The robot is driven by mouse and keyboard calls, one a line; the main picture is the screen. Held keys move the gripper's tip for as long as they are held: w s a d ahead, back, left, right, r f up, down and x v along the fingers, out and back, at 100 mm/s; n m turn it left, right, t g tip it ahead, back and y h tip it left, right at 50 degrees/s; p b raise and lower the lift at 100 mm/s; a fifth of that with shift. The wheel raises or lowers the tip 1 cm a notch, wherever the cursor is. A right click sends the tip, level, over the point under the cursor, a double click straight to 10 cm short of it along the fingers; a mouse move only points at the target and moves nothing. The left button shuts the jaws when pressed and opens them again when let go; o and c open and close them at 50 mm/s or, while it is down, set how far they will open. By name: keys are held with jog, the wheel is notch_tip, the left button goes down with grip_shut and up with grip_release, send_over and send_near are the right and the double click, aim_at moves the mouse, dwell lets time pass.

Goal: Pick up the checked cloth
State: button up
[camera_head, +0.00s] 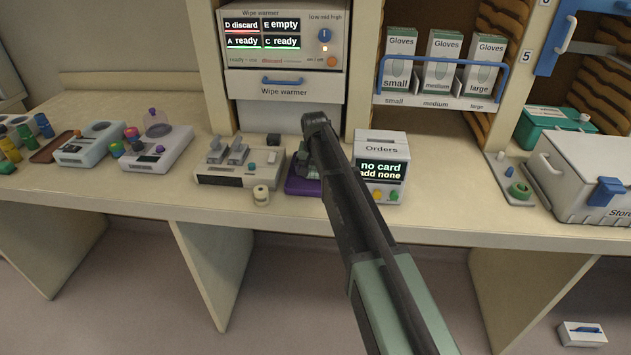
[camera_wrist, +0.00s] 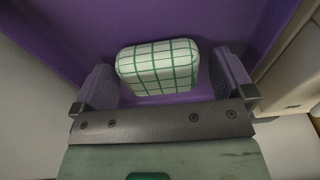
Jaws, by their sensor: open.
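The checked cloth (camera_wrist: 158,67) is a small white pad with green grid lines. In the wrist view it lies on a purple tray (camera_wrist: 100,25). My gripper (camera_wrist: 165,85) is open, with one finger on the left and one on the right of the cloth; whether they touch it I cannot tell. In the head view the purple tray (camera_head: 300,181) shows on the counter between the grey device and the Orders box. My arm hides the cloth and most of the gripper there.
The Orders box (camera_head: 381,165) stands close to the right of my arm. The wipe warmer (camera_head: 284,80) is behind. A storage box (camera_head: 590,180) sits at far right.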

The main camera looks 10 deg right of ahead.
jog(key=shift+r, duration=0.15)
jog(key=c, duration=0.9)
notch_tip(320, 180, up, 20)
jog(key=p, duration=2)
